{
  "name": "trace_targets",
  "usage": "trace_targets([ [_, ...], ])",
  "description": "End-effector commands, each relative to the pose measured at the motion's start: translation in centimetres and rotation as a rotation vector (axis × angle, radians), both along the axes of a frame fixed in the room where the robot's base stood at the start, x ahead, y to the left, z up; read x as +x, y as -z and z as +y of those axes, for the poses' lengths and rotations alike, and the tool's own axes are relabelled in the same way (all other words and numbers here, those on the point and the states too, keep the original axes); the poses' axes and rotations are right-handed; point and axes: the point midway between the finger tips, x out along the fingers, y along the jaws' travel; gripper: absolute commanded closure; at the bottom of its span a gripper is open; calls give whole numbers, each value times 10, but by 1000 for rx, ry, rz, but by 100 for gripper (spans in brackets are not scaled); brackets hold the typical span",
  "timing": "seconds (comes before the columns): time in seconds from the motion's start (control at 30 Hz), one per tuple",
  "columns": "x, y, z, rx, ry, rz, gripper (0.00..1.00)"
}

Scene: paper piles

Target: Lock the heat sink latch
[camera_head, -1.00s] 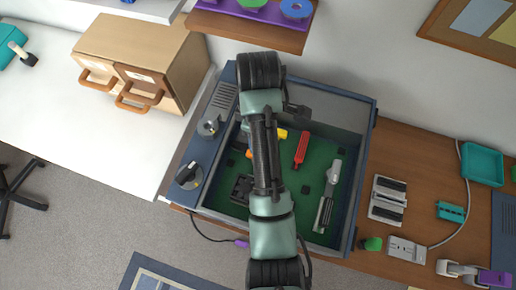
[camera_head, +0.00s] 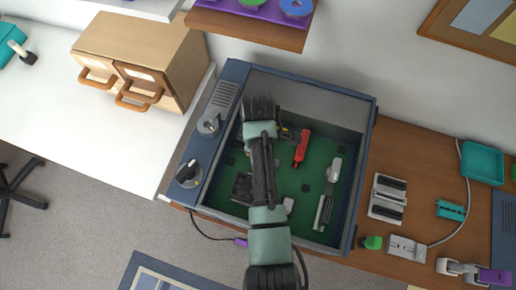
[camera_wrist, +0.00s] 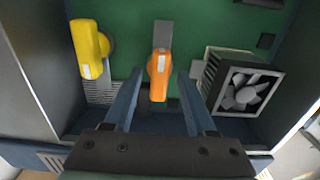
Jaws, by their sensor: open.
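In the wrist view, an orange lever (camera_wrist: 159,72) on a grey strip stands on the green board. A square grey heat sink with a fan (camera_wrist: 238,86) is to its right, and a yellow lever (camera_wrist: 88,50) is to its left. No label shows which lever is the heat sink latch. My gripper (camera_wrist: 160,88) is open, its fingers on either side of the orange lever with gaps. Contact cannot be told. In the head view, my arm hides the orange lever and my fingers; the dark fan block (camera_head: 241,187) shows left of the arm.
The board lies in a deep blue-grey case (camera_head: 366,150) with raised walls. A red lever (camera_head: 301,148) and a grey-white lever (camera_head: 329,190) stand to the right. Knobs (camera_head: 189,174) sit on the left rim. A shelf (camera_head: 250,28) is behind.

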Motion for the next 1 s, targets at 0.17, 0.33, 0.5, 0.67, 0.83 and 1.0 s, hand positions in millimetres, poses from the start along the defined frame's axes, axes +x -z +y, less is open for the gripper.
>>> trace_targets([
  [0.17,0,0,0,0,0,0,71],
  [0.33,0,0,0,0,0,0,100],
  [0.5,0,-1,0,0,0,0,100],
  [0.67,0,-1,0,0,9,0,100],
  [0.83,0,-2,0,0,55,1,100],
  [1.0,0,-3,1,0,153,1,100],
])
